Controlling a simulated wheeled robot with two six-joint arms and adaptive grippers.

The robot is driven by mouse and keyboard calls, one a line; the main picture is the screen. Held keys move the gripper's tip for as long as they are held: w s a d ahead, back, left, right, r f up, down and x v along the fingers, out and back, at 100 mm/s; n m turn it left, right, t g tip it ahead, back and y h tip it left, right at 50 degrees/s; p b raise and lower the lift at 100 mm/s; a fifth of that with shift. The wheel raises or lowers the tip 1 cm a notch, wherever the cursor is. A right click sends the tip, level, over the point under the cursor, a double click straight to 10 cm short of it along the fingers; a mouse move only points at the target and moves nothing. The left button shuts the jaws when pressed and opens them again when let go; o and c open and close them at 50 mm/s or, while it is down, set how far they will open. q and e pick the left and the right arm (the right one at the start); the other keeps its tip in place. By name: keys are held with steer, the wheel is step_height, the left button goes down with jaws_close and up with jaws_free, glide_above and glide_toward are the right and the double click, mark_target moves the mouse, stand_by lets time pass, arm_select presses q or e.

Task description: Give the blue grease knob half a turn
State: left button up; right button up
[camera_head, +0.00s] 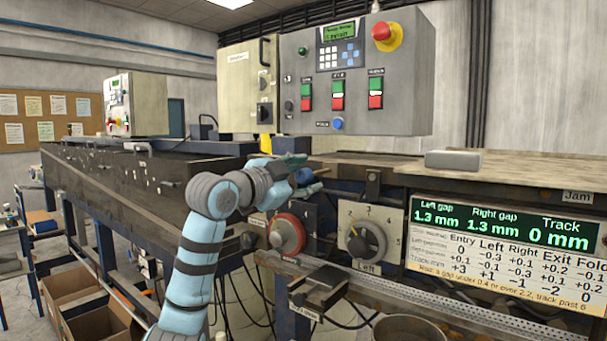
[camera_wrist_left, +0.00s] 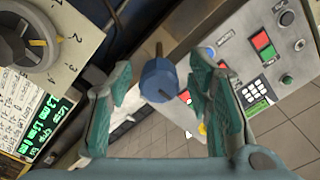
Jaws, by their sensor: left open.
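The blue grease knob (camera_wrist_left: 158,80) shows in the left wrist view as a small blue cylinder with a dark stem. My left gripper (camera_wrist_left: 161,72) is open, with one teal finger on each side of the knob and a visible gap to each. In the head view my left gripper (camera_head: 296,170) is at the machine's front edge, above the red handwheel. There the gripper largely covers the knob. I cannot tell how deep the knob sits between the fingers. My right gripper is not in view.
A red handwheel (camera_head: 287,234) and a numbered dial (camera_head: 361,243) sit below and right of my left gripper. A control box (camera_head: 355,75) with buttons stands behind. A gap display (camera_head: 506,225) is at the right. A grey block (camera_head: 453,160) lies on the tabletop.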

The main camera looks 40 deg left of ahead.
arm_select(q)
steer(key=shift+w, duration=0.1)
jaws_close()
steer(key=shift+m, duration=0.4)
